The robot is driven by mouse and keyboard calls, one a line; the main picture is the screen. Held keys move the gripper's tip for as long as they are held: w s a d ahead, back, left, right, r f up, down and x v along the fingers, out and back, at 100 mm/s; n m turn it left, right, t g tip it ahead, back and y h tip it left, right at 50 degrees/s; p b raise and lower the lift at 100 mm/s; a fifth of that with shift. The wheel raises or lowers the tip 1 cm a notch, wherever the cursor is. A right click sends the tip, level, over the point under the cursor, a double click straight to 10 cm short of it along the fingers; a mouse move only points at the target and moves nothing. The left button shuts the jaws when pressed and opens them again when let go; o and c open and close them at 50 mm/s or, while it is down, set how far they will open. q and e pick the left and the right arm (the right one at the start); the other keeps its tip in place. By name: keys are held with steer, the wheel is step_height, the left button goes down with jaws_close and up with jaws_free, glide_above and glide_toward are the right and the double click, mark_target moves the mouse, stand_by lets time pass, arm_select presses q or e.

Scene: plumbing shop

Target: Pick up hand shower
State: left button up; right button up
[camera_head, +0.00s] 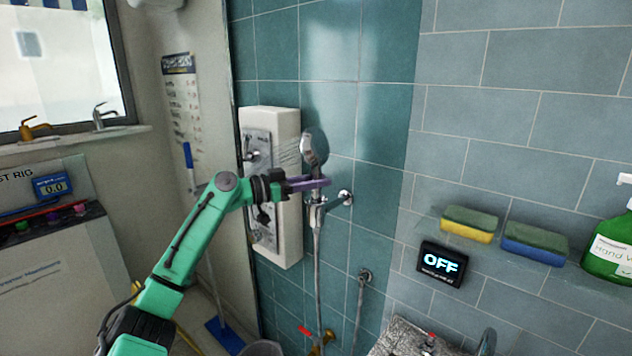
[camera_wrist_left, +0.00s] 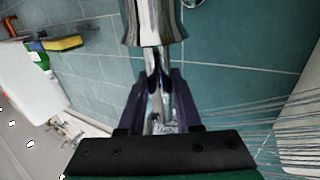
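The chrome hand shower (camera_head: 308,145) hangs upright in its wall bracket (camera_head: 318,208) on the teal tiles, with its hose hanging below. Thin lines of water spray from its head to the left. My left gripper (camera_head: 318,183) reaches it from the left at the handle, just below the head and above the bracket. In the left wrist view, the purple fingers (camera_wrist_left: 160,90) lie on both sides of the handle and appear to touch it. The hand shower's chrome body (camera_wrist_left: 152,22) shows above them. My right gripper is not in view.
A white wall panel (camera_head: 285,225) with fittings stands close behind my left wrist. A shelf on the right carries sponges (camera_head: 470,224) and a green soap bottle (camera_head: 610,248). A display (camera_head: 440,264) reads OFF. A valve pipe (camera_head: 364,276) is below.

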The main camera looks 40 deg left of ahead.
mark_target(316, 157)
arm_select(q)
steer(key=shift+r, duration=0.15)
jaws_close()
steer(key=shift+r, duration=0.35)
step_height(316, 157, up, 5)
steer(key=shift+b, duration=0.5)
step_height(316, 157, up, 14)
steer(key=p, duration=0.3)
steer(key=shift+p, duration=0.35)
